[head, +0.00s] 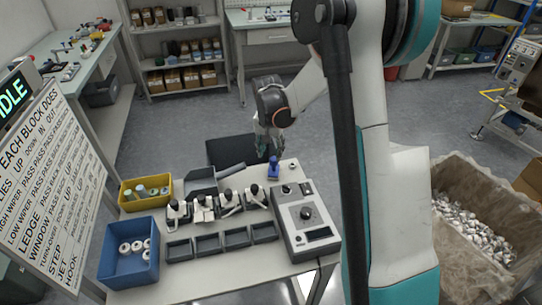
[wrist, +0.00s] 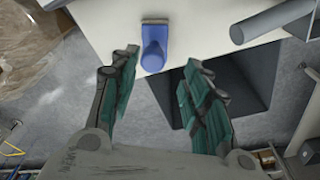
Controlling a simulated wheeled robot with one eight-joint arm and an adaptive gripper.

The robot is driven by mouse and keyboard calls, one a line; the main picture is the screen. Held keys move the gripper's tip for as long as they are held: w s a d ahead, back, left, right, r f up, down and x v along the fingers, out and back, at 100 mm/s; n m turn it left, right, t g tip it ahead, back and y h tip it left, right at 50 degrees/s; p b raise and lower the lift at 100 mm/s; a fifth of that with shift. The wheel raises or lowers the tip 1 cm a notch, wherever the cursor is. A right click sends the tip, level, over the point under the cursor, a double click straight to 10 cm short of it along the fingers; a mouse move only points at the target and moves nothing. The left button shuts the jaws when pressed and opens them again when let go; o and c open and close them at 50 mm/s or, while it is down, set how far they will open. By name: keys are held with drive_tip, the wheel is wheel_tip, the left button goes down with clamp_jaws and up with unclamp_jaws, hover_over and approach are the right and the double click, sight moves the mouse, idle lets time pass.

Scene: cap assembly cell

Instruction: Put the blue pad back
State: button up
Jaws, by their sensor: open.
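The blue pad (head: 273,168) stands on the pale table near its far edge, beside the grey control box. In the wrist view the blue pad (wrist: 153,48) shows as a blue rounded block with a tan strip along its far end. My gripper (head: 268,148) is just behind and above the pad in the head view. In the wrist view my gripper (wrist: 161,62) is open and empty, with the pad just ahead of and between its fingertips.
The table (head: 205,283) holds a grey control box (head: 306,222), several clamp-like fixtures (head: 229,201), dark trays (head: 207,243), a yellow bin (head: 147,188) and a blue bin (head: 130,270). A grey cylinder (wrist: 275,20) lies right of the pad in the wrist view.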

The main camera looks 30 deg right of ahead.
drive_tip(key=s+a+r+n+t+p, duration=0.1)
drive_tip(key=s+a+r+n+t, duration=0.1)
drive_tip(key=s+a+r, duration=0.5)
drive_tip(key=s+r+n+t, duration=0.1)
drive_tip(key=s+r+n, duration=0.1)
drive_tip(key=s+r, duration=0.65)
drive_tip(key=s+a+r+n+t, duration=0.1)
drive_tip(key=s+a+r+n, duration=0.1)
drive_tip(key=s, duration=0.4)
drive_tip(key=s+a+r+n+t+y, duration=0.1)
drive_tip(key=s+a+r+n+t, duration=0.1)
drive_tip(key=s, duration=0.4)
drive_tip(key=shift+a+n, duration=0.4)
drive_tip(key=shift+a, duration=0.35)
drive_tip(key=shift+f, duration=0.1)
idle(0.6)
